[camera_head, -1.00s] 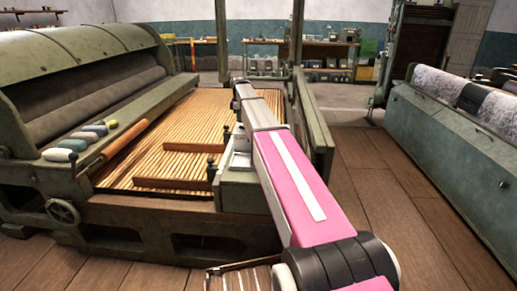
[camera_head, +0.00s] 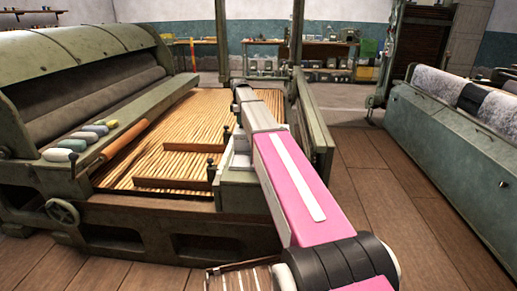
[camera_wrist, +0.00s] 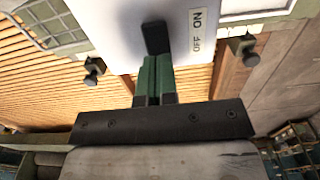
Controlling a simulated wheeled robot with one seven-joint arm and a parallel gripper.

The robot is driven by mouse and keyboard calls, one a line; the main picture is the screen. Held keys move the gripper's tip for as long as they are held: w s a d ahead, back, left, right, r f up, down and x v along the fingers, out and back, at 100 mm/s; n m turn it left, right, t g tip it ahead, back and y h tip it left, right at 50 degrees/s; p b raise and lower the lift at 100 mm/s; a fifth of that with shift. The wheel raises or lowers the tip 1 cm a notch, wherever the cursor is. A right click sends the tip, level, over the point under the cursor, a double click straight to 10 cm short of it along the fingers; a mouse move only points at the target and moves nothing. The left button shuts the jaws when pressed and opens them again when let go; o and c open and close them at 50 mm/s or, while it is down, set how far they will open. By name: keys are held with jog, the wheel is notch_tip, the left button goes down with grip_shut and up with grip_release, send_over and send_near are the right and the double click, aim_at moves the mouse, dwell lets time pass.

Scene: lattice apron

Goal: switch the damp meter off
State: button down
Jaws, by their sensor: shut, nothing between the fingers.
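The damp meter (camera_wrist: 115,25) is a white-faced box at the top of the wrist view. A label (camera_wrist: 197,30) on its right side reads ON and OFF, with ON at the upper end and OFF nearer to me. A dark switch lever (camera_wrist: 155,38) stands on the face, left of the label. My gripper (camera_wrist: 157,62) has green fingers, shut together and empty, right at the near end of the lever. I cannot tell whether they touch it, nor which way the lever is set. In the head view my arm hides most of the meter.
The meter is over a green machine with a slatted wooden bed (camera_head: 200,115). Dark knobbed posts (camera_wrist: 93,68) flank the meter. A green upright panel (camera_head: 315,130) stands close right of my arm. Open plank floor (camera_head: 385,180) lies further right, before another green machine (camera_head: 440,135).

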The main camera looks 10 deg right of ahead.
jog(key=shift+f, duration=0.5)
dwell(0.3)
jog(key=shift+r, duration=3.5)
